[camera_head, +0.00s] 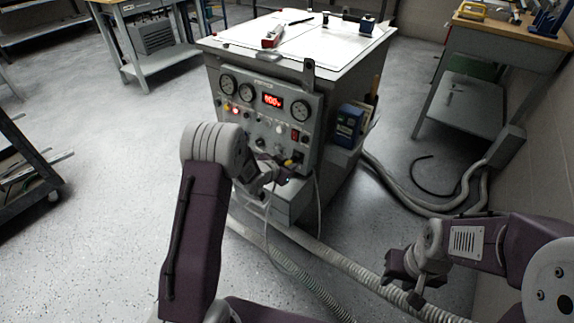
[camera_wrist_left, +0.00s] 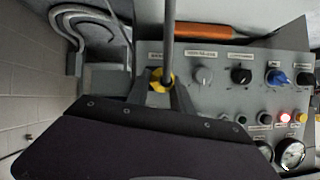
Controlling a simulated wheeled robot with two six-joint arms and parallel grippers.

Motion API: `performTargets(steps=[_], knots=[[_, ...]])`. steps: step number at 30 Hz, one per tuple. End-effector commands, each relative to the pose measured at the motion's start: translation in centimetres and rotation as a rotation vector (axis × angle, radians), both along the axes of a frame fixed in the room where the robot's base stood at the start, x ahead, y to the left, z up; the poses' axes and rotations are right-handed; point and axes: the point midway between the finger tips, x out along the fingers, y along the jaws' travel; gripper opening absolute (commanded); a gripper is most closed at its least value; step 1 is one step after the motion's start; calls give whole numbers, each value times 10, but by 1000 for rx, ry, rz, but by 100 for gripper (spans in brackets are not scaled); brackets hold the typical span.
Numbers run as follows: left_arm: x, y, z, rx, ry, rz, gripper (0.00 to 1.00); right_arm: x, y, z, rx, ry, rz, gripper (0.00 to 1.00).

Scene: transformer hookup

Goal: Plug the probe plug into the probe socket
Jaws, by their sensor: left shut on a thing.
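My left gripper (camera_head: 286,174) is at the lower part of the grey control panel (camera_head: 240,95) on the cabinet front. In the left wrist view, my left gripper (camera_wrist_left: 165,90) is shut on the probe plug, close to the panel face. The plug's body is mostly hidden between the fingers, and a thick grey cable (camera_wrist_left: 170,35) runs from it. A yellow ring (camera_wrist_left: 157,82) shows at the fingertips, below a small label. I cannot tell whether the plug is in the probe socket. My right gripper (camera_head: 405,290) is open and empty, low at the right, away from the cabinet.
The panel has gauges, a lit red display (camera_head: 272,100), and several knobs, including a blue one (camera_wrist_left: 277,77). A blue box (camera_head: 347,125) sits at the cabinet's right side. Grey hoses (camera_head: 320,258) lie on the floor. A workbench (camera_head: 500,40) stands at the right.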

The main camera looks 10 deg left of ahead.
Motion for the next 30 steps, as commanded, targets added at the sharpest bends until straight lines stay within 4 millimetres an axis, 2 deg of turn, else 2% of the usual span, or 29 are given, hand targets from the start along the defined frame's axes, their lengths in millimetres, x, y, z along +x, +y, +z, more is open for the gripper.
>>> performTargets(steps=[20, 30], knots=[[14, -6, -2, -1, -1, -1, 0, 0, 0, 1, 0, 0, 0, 36], [14, -5, -2, -1, -1, 0, 0, 0, 0, 2, 0, 0, 0, 36]])
